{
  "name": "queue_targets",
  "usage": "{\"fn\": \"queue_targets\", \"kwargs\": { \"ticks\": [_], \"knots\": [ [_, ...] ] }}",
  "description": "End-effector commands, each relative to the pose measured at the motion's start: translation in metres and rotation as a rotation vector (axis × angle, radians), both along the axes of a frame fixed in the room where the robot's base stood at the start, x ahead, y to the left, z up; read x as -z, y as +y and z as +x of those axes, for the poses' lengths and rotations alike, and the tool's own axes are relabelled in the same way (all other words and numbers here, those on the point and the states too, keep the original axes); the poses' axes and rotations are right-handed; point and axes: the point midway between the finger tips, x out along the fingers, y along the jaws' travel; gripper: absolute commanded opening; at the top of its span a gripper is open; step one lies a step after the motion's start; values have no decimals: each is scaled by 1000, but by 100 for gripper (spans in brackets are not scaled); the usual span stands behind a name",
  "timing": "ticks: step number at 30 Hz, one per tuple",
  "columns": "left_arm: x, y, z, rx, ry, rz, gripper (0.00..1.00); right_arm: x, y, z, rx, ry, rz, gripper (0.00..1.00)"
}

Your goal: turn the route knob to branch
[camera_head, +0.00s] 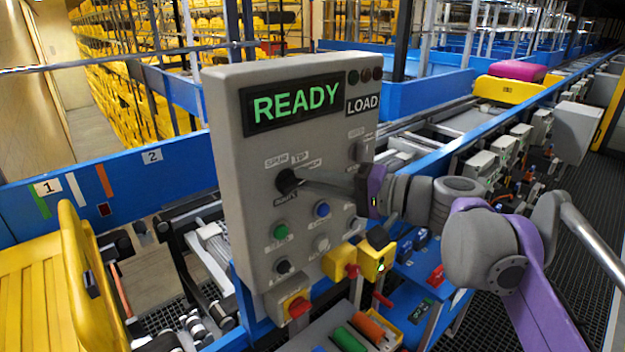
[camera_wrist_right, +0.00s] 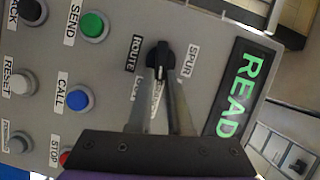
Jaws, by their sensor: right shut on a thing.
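The black route knob (camera_head: 287,182) is on the upper part of the grey control panel (camera_head: 240,215), under the lit READY display. My right gripper (camera_head: 302,182) reaches in from the right and is shut on the knob. Labels near the fingers are partly hidden and unreadable. My left gripper is not in view.
Green SEND (camera_wrist_right: 93,24) and blue CALL (camera_wrist_right: 78,98) buttons sit close to the knob. A red stop button (camera_head: 298,306) is at the panel's bottom. A yellow tray (camera_head: 75,240) stands at left. A yellow tote (camera_head: 508,90) sits on the far conveyor.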

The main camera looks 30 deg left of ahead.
Motion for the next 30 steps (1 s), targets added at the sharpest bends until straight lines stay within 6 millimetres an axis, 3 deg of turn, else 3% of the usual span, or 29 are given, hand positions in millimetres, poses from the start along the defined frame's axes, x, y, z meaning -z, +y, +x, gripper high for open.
{"fn": "queue_targets", "kwargs": {
  "ticks": [16, 17, 21, 30],
  "knots": [
    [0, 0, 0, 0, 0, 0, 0, 0, 0, 0, 1, 22, 10, 0],
    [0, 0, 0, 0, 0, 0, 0, 0, 0, 0, 1, 22, 10, 21],
    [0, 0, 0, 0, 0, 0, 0, 0, 0, 0, 1, 22, 10, 46],
    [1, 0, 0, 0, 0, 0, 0, 0, -1, 0, 1, 21, 9, 48]
  ]
}}
